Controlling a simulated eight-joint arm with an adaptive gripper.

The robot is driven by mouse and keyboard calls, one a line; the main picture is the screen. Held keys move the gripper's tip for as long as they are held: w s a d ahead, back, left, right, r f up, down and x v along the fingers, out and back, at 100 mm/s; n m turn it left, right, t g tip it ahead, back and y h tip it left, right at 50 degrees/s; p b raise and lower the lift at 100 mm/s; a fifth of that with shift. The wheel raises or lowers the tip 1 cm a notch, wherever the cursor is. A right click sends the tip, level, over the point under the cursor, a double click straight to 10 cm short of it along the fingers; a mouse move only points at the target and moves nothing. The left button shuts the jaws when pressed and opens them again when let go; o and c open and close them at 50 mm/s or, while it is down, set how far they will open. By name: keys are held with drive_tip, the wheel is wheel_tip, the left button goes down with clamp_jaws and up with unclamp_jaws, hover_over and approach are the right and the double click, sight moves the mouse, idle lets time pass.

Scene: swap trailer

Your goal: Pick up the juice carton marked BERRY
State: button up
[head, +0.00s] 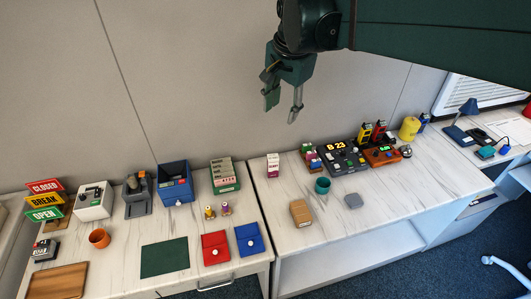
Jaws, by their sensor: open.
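A small white carton with a dark red band (273,165) stands upright near the back left of the right-hand counter. Its lettering is tiny and seems to read BERRY. My gripper (282,110) hangs in the air above and behind the counters, in front of the wall. Its two fingers point down and are apart, with nothing between them. The carton is well below the gripper and a little to its left, clear of it.
Right of the carton stand a group of small coloured packs (310,156), a teal cup (322,186) and a dark console (343,158). A tan box (301,213) lies in front. Left, across a gap between counters, is a green-and-white rack (224,176). Counter around the carton's front is clear.

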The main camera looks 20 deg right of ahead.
sight(272, 156)
drive_tip(key=shift+w+d+f+m+g, duration=0.6)
drive_tip(key=shift+w+f+m, duration=1.05)
drive_tip(key=shift+w, duration=1.9)
drive_tip(key=shift+w+d+f+m+g, duration=0.35)
drive_tip(key=shift+w+f+m+g, duration=0.55)
drive_tip(key=shift+w+m, duration=2)
drive_tip(key=shift+n, duration=0.65)
drive_tip(key=f, duration=1.9)
drive_tip(key=w+f, duration=0.1)
drive_tip(key=f, duration=0.9)
drive_tip(key=shift+f, duration=0.1)
drive_tip(key=shift+f, duration=1.2)
drive_tip(key=shift+f, duration=0.1)
drive_tip(key=shift+d+f+b, duration=0.1)
drive_tip(key=shift+f+b, duration=0.8)
drive_tip(key=shift+f, duration=1.6)
